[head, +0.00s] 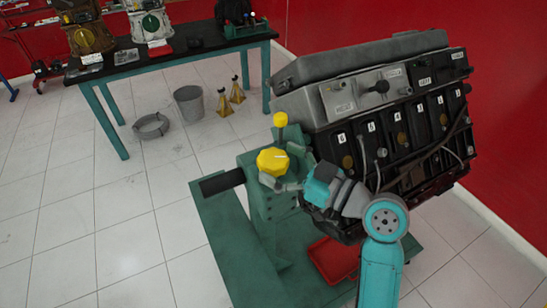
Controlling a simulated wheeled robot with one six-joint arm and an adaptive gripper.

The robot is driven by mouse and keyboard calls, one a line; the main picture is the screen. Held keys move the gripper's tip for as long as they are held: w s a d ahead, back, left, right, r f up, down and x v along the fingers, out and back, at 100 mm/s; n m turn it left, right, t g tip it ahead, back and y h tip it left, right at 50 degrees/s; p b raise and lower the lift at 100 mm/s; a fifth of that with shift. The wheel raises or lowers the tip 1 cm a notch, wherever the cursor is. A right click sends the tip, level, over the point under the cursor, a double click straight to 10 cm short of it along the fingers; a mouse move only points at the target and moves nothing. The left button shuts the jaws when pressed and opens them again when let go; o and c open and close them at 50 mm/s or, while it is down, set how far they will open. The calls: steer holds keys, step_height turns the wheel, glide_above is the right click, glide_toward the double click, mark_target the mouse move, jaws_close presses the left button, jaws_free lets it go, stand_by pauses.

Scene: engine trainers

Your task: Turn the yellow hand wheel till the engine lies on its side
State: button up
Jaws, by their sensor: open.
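The yellow hand wheel (273,161) sits on top of the green engine stand (268,207), left of the engine. My gripper (275,181) is at the wheel's near right edge, its fingers spread open around that side. Whether the fingers touch the wheel I cannot tell. The engine (385,120) is a large dark block with a grey top cover, mounted on the stand and tilted somewhat. A yellow knob (281,119) stands up behind the wheel. My wrist hides part of the engine's lower left side.
A red tray (333,259) lies on the stand's base under the engine. A workbench (170,55) with parts stands at the back. A grey bucket (189,103) and yellow jack stands (231,97) are on the floor. The tiled floor at left is clear.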

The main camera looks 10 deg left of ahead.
steer(key=shift+x, duration=0.85)
steer(key=c, duration=1.2)
steer(key=shift+o, duration=0.2)
steer(key=shift+m+t+h, duration=0.3)
steer(key=shift+m+t, duration=0.1)
steer(key=shift+t, duration=0.2)
